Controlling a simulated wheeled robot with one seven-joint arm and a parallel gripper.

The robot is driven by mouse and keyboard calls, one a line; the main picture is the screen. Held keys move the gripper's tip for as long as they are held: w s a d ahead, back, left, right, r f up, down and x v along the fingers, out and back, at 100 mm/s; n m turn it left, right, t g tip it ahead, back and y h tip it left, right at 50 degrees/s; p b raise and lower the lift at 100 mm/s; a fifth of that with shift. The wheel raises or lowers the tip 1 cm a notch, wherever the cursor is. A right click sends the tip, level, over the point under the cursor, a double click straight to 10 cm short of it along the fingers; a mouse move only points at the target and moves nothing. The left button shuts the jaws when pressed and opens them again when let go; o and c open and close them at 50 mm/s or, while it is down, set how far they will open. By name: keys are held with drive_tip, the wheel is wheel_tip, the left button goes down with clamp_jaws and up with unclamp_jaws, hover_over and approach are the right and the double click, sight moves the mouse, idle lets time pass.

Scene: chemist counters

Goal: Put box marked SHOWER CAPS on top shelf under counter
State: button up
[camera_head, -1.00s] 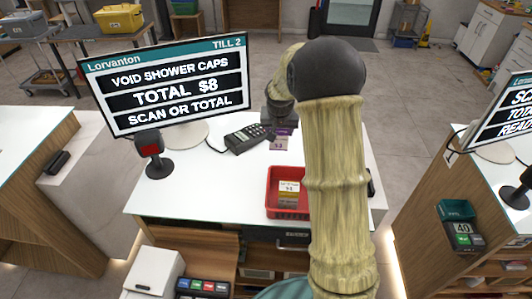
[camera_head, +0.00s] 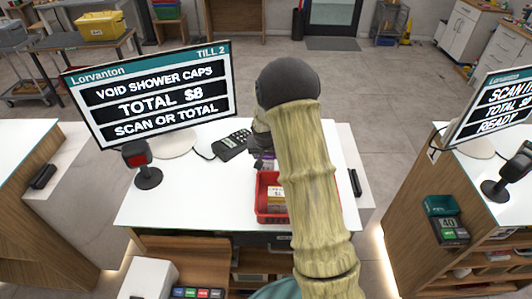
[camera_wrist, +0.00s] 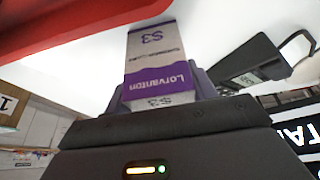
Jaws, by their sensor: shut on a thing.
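My gripper (camera_head: 262,148) is over the white counter top (camera_head: 200,200), partly hidden behind my arm in the head view. It is shut on a small white and purple box (camera_wrist: 158,75). The box carries "Lorvanton" and "$3"; its product name is too small to read with certainty. In the head view only a bit of its purple (camera_head: 265,158) shows, just beyond the red tray. Under the counter, on the near side, a wooden shelf (camera_head: 190,250) is visible, with further shelf space (camera_head: 255,262) right of it, partly hidden by my arm.
The red tray (camera_head: 262,212) holds at least one box and is close to my gripper. A till screen (camera_head: 150,95), scanner (camera_head: 143,165) and card terminal (camera_head: 232,146) stand on the left. A white printer-like device (camera_head: 148,278) is below the counter edge. Another counter (camera_head: 400,220) stands right.

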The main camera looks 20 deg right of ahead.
drive_tip(key=shift+s, duration=0.1)
drive_tip(key=shift+f, duration=0.1)
drive_tip(key=o, duration=1)
drive_tip(key=shift+r, duration=0.55)
drive_tip(key=b+v, duration=0.2)
drive_tip(key=v, duration=0.9)
drive_tip(key=shift+s+a+r, duration=0.1)
drive_tip(key=shift+s, duration=0.1)
